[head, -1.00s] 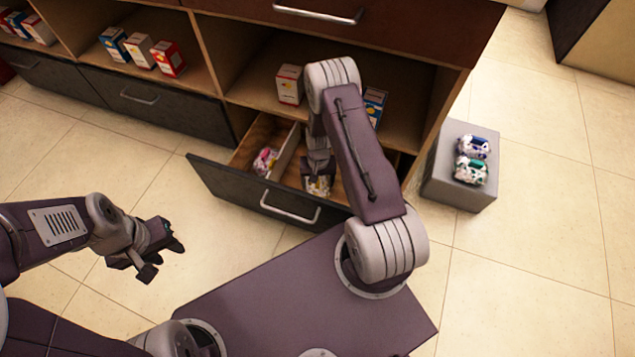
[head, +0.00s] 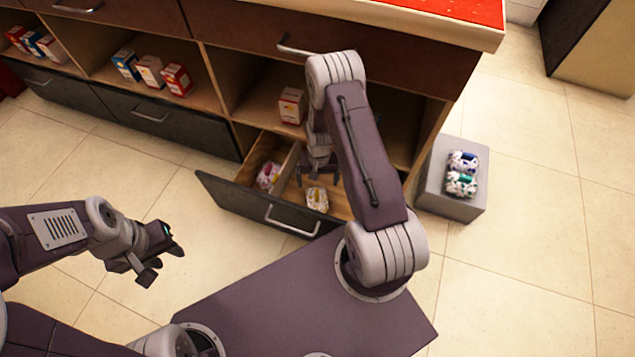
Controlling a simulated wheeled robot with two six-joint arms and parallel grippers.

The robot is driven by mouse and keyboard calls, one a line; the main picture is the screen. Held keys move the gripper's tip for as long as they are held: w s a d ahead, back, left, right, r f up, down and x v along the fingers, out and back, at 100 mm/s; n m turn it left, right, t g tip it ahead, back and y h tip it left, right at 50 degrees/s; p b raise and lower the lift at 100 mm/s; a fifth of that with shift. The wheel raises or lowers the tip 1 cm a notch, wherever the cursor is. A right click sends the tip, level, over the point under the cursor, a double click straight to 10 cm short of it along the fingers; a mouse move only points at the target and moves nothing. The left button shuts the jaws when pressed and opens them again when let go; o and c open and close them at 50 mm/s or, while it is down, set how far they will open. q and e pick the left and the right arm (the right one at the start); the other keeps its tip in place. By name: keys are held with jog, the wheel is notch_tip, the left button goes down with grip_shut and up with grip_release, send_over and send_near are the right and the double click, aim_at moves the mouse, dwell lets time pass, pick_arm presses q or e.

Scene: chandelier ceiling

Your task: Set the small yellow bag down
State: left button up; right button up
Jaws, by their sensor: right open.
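The small yellow bag (head: 317,199), white with yellow marks, lies in the open drawer (head: 247,208), near its front panel. My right gripper (head: 318,180) is above the drawer, just behind the bag. It is open and apart from the bag. My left gripper (head: 163,258) is out over the floor at the left, away from the drawer, with its fingers apart and nothing between them.
A pink and white bag (head: 268,175) lies in the drawer's left compartment, beside a divider. A grey block (head: 452,204) to the right carries a blue bag (head: 462,161) and a green bag (head: 461,184). Boxes (head: 150,72) stand on the shelves. A red-topped counter (head: 440,8) is above.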

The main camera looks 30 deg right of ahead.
jog(key=s+a+r+n, duration=0.15)
jog(key=a+r, duration=0.25)
jog(key=r, duration=0.8)
jog(key=s+a+r+n+t, duration=0.1)
jog(key=s+a+r+n, duration=0.2)
jog(key=s+r, duration=0.7)
jog(key=shift+s+a+r, duration=0.3)
jog(key=shift+a+r, duration=0.35)
